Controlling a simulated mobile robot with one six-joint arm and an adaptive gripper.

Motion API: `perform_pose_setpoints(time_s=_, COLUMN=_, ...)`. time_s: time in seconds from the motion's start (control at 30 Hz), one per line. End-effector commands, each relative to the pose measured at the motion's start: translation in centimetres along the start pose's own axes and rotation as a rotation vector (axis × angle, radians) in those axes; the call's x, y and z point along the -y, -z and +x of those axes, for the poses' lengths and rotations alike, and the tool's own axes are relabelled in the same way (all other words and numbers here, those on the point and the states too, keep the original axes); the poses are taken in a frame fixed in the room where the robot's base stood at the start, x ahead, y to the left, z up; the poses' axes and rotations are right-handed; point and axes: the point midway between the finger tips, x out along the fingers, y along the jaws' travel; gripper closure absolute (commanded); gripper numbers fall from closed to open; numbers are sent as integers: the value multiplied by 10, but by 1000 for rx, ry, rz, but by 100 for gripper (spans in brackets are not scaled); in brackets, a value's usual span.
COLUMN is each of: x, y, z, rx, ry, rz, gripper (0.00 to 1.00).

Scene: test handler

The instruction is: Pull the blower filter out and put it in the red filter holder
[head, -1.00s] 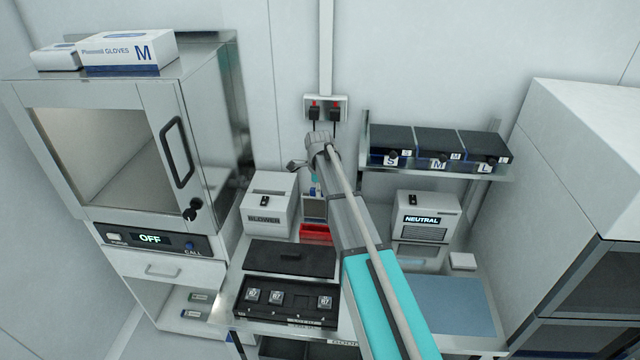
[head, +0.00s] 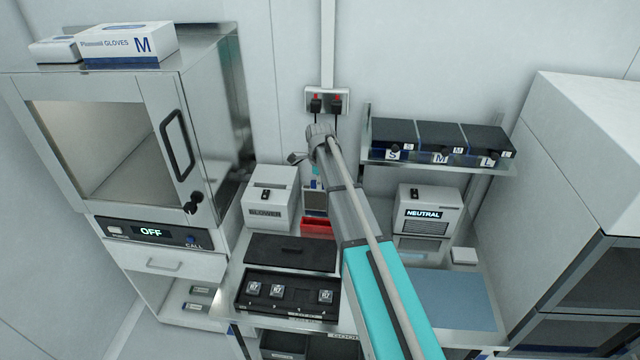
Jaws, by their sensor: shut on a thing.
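The blower (head: 271,200) is a white box with a black switch on top, left of my arm. The red filter holder (head: 319,228) sits on the bench to its right, partly covered by my arm. A framed grey panel, seemingly the blower filter (head: 314,204), stands upright just above and behind the holder in the picture. My gripper (head: 314,182) is above it, shut on the panel's top end as far as I can see. My wrist and arm hide most of the fingers. I cannot tell whether the filter touches the holder.
A black lidded case (head: 290,254) and a black tray (head: 285,309) with several small parts lie in front. The NEUTRAL box (head: 426,212) and a blue mat (head: 450,300) are right. A shelf (head: 432,168) with black boxes hangs behind. A steel cabinet (head: 216,130) stands left.

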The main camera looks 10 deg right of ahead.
Motion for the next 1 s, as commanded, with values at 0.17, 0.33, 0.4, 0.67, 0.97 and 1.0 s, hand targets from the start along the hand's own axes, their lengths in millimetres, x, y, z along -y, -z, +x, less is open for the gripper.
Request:
perform_pose_setpoints(time_s=0.17, x=0, y=1, z=9, rx=0, ry=0, rz=1, gripper=100)
perform_pose_setpoints(time_s=0.33, x=0, y=1, z=20, rx=0, ry=0, rz=1, gripper=100)
perform_pose_setpoints(time_s=0.4, x=0, y=1, z=25, rx=0, ry=0, rz=1, gripper=100)
perform_pose_setpoints(time_s=0.67, x=0, y=1, z=43, rx=0, ry=0, rz=1, gripper=100)
perform_pose_setpoints(time_s=0.97, x=0, y=1, z=55, rx=0, ry=0, rz=1, gripper=100)
perform_pose_setpoints(time_s=1.0, x=0, y=1, z=56, rx=0, ry=0, rz=1, gripper=100)
